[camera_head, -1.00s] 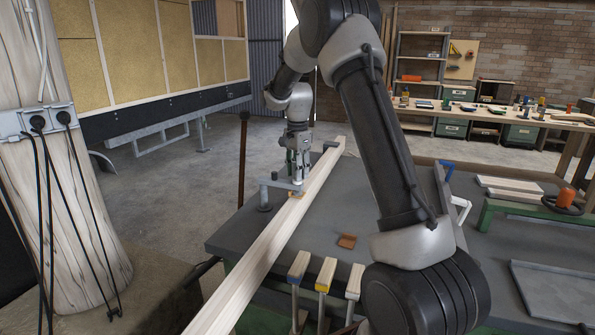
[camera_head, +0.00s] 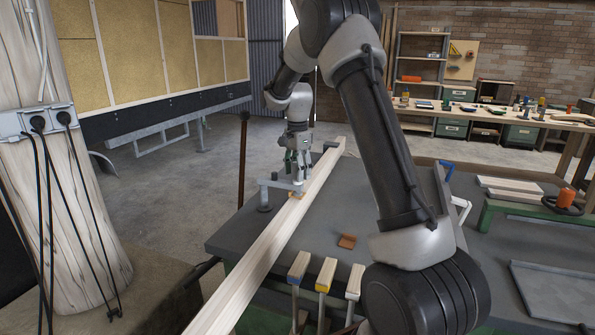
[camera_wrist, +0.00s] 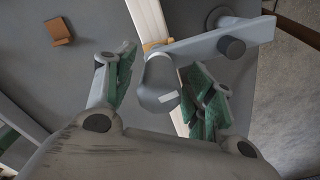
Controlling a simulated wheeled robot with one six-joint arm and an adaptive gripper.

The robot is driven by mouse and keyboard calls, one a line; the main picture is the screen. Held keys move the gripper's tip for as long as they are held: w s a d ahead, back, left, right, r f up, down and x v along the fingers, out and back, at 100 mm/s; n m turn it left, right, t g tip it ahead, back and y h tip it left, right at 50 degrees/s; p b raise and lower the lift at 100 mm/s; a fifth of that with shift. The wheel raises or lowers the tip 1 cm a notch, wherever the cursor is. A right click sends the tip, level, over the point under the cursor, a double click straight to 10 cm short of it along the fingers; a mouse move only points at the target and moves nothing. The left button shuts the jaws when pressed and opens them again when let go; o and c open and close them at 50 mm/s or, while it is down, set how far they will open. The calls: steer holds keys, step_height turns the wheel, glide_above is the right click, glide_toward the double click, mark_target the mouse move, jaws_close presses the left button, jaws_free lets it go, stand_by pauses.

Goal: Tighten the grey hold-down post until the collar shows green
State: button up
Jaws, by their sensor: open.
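The grey hold-down has an upright (camera_head: 265,197) on the bench and a flat bar reaching over a long pale wooden beam (camera_head: 262,247). In the wrist view the bar (camera_wrist: 205,42) ends in a rounded grey head (camera_wrist: 158,82) above the beam. My gripper (camera_head: 298,170) points down over this end. In the wrist view my gripper (camera_wrist: 163,88) is open, with a green-padded finger on each side of the grey head. I cannot tell whether either finger touches it. A small orange piece shows by the bar's end. No green collar can be made out; the fingers' pads are green.
A small brown block (camera_head: 347,241) lies on the grey bench top (camera_head: 330,215). Several clamps with coloured ends (camera_head: 326,274) stand at the bench's front edge. A post with sockets and cables (camera_head: 60,200) stands at left. The bench top around the block is clear.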

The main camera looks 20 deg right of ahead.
step_height(320, 180, up, 12)
stand_by(0.5)
stand_by(0.6)
